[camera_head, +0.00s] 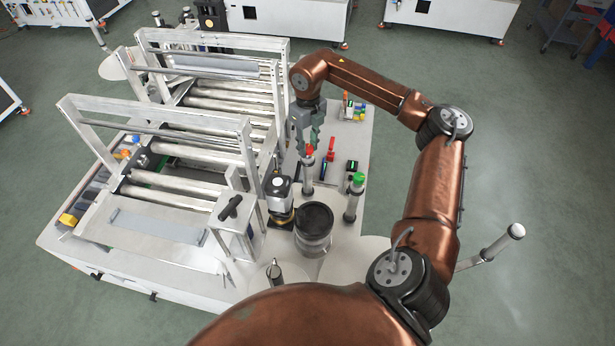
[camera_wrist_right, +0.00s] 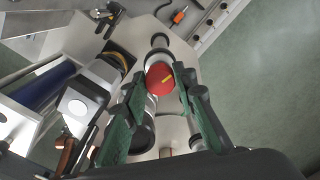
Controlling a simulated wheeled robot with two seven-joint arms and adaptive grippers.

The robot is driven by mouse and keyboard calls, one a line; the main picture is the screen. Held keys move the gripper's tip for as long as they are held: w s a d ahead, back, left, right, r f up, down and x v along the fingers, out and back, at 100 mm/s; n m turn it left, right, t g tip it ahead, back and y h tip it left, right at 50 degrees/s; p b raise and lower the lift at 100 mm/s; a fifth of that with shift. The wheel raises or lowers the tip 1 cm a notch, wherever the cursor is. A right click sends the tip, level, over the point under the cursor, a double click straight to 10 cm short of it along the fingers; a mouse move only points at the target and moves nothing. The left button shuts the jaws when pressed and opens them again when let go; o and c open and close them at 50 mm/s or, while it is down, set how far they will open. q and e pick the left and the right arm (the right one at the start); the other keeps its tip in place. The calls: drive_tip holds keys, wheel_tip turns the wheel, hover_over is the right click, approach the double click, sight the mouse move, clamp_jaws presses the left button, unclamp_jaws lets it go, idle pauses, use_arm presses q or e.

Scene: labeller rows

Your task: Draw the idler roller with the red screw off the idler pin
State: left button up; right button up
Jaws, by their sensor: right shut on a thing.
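The idler roller (camera_head: 308,172) is a grey upright cylinder with a red screw (camera_head: 309,149) on top, to the right of the black-and-white motor unit. My left gripper is not in view.
A similar roller with a green screw (camera_head: 354,192) stands to the right. A dark-topped cylinder (camera_head: 314,219) stands in front. A red-handled tool (camera_head: 331,149) and small coloured blocks (camera_head: 352,106) lie behind. The framed conveyor (camera_head: 190,165) fills the left side.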

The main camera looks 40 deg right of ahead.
clamp_jaws()
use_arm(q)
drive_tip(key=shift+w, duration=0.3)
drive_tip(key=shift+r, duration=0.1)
use_arm(e)
drive_tip(key=shift+r, duration=0.1)
use_arm(q)
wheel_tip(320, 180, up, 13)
drive_tip(key=p, duration=1.3)
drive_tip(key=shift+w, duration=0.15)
use_arm(e)
wheel_tip(320, 180, up, 19)
drive_tip(key=shift+r, duration=0.15)
idle(1.7)
idle(0.3)
